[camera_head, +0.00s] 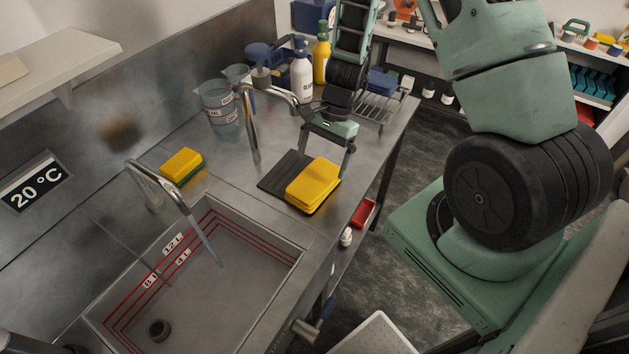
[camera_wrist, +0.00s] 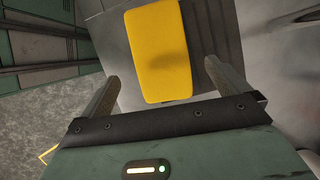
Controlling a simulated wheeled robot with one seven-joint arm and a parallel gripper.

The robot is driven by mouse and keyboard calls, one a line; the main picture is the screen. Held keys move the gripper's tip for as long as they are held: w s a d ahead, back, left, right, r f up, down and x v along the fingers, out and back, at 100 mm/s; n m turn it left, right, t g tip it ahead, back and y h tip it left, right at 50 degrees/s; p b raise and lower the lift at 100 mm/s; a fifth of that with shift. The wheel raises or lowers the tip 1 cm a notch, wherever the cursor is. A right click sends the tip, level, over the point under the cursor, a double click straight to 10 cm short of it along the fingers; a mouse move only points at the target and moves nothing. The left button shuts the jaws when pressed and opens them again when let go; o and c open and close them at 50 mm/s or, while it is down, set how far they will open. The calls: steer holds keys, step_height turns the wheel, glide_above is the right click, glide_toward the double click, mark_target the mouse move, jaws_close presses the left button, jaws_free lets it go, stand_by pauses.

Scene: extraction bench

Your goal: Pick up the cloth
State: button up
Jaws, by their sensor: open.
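The cloth (camera_head: 311,188) is a yellow folded block with rounded edges. It lies partly on a dark ribbed mat (camera_head: 280,172) to the right of the sink. In the wrist view the cloth (camera_wrist: 158,50) shows from above, between the lines of the two fingers. My gripper (camera_head: 326,152) is open and empty, pointing down just above and behind the cloth in the head view. Its fingers also show in the wrist view (camera_wrist: 162,72), one on each side of the cloth's near end. I cannot tell the exact height gap.
A steel sink (camera_head: 215,285) with two taps lies at front left. A yellow and green sponge (camera_head: 182,164) lies behind it. A measuring jug (camera_head: 220,105), a white bottle (camera_head: 301,70) and a wire rack (camera_head: 375,105) stand farther back. The bench edge is right of the cloth.

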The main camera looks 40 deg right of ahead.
mark_target(316, 178)
steer(key=shift+p+x, duration=0.85)
steer(key=shift+x, duration=1.6)
steer(key=shift+a, duration=0.1)
steer(key=c, duration=1)
